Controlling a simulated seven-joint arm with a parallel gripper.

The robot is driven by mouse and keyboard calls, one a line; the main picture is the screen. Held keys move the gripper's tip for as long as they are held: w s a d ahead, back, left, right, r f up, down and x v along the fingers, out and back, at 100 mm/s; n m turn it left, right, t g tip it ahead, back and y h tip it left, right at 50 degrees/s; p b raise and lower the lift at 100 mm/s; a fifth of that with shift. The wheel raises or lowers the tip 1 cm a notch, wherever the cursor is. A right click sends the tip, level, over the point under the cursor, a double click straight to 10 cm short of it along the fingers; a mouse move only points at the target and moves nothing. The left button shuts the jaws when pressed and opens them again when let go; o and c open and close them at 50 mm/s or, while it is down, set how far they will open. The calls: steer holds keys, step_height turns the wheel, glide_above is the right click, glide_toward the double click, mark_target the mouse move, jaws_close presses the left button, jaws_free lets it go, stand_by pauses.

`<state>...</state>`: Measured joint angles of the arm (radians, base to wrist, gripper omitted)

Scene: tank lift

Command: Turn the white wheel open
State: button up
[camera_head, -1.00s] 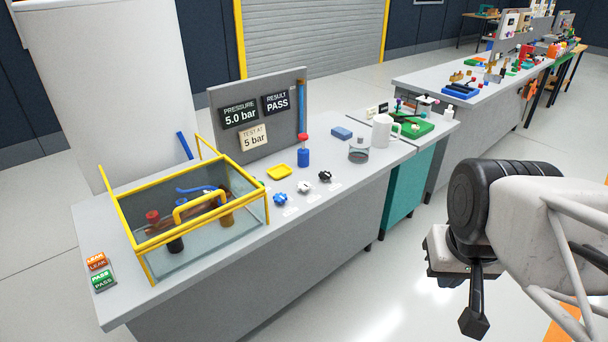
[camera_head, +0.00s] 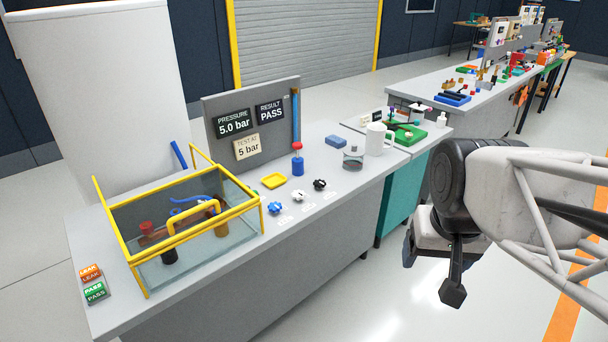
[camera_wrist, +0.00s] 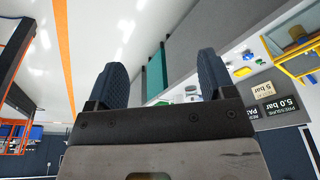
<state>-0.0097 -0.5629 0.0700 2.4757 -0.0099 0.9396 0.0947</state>
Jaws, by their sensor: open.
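The white wheel (camera_head: 298,196) stands on the grey bench in the head view, between a blue wheel (camera_head: 275,208) and a black wheel (camera_head: 320,184). All three sit in a row near the bench's front edge. My gripper (camera_head: 452,270) is to the right of the bench, over the floor and well apart from the wheels. In the wrist view my gripper (camera_wrist: 160,85) shows two dark ribbed fingers spread wide with nothing between them. The wheels are too small to make out clearly in the wrist view.
A yellow-framed glass tank (camera_head: 195,235) stands on the bench's left part. A grey panel (camera_head: 215,125) with pressure signs stands behind. A yellow tray (camera_head: 273,181), a glass jar (camera_head: 353,160) and a white mug (camera_head: 376,140) are near the wheels. Bench space before the panel is partly free.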

steer(key=w+a+r+m, duration=0.1)
steer(key=w+a, duration=0.1)
steer(key=w, duration=0.7)
steer(key=w+a+r+m, duration=0.1)
steer(key=w+a+m, duration=0.1)
steer(key=w, duration=0.6)
steer(key=m+g, duration=0.3)
steer(key=m, duration=0.5)
glide_above(298, 193)
step_height(298, 193, down, 25)
steer(key=shift+s+r, duration=0.1)
steer(key=shift+a+f, duration=0.15)
steer(key=shift+f, duration=0.15)
steer(key=shift+f, duration=0.15)
steer(key=shift+f, duration=3.7)
